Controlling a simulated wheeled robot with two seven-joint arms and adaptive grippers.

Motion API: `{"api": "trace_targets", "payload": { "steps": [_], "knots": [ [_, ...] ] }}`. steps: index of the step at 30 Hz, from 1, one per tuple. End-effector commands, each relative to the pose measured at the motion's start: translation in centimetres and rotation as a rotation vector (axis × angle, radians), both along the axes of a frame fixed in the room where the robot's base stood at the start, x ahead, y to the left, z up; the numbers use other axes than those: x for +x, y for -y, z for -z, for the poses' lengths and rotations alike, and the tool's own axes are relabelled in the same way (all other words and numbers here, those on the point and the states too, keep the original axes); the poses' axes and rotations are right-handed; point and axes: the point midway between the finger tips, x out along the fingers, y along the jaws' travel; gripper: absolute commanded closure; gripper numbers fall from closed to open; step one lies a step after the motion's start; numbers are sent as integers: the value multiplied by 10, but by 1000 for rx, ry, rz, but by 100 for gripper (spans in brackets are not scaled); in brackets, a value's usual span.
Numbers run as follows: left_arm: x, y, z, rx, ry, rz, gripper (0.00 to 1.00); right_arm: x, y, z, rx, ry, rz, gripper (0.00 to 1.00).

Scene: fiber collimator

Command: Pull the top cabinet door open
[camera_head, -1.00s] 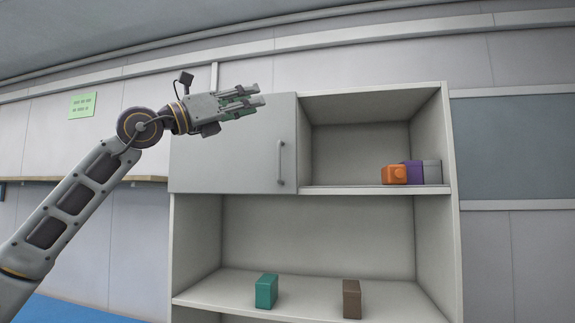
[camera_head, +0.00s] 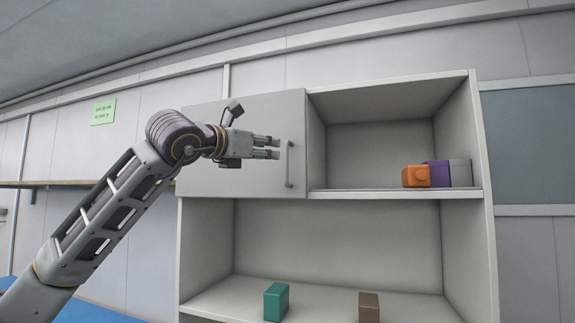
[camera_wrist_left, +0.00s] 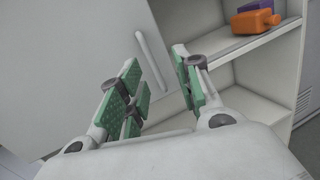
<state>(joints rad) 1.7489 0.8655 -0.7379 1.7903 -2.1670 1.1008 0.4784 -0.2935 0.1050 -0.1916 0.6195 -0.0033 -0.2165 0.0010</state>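The top cabinet door (camera_head: 245,181) is a light grey panel covering the left part of the top compartment, and it looks shut. Its vertical bar handle (camera_head: 289,165) is near the door's right edge. My left gripper (camera_head: 278,147) is in front of the door, its fingertips just left of the handle's upper part in the head view. In the left wrist view the handle (camera_wrist_left: 153,60) stands beyond the fingers, apart from them. The green-padded fingers (camera_wrist_left: 160,85) are spread, with nothing between them. My right gripper is in neither view.
The lower shelf holds a teal block (camera_head: 276,302) and a brown block (camera_head: 369,307). A green note (camera_head: 103,112) is on the wall.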

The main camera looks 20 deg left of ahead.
Motion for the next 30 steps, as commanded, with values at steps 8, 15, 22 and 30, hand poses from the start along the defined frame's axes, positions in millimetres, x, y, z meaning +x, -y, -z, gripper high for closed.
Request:
{"api": "trace_targets", "payload": {
  "steps": [8,15,22,30],
  "knots": [
    [5,-16,18,-72,-107,-72,66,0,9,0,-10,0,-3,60],
    [5,-16,18,-91,-110,-69,66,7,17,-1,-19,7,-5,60],
    [6,-15,18,-90,-110,-68,66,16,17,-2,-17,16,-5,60],
    [20,-12,17,-91,-110,-68,66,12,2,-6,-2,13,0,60]
  ]
}}
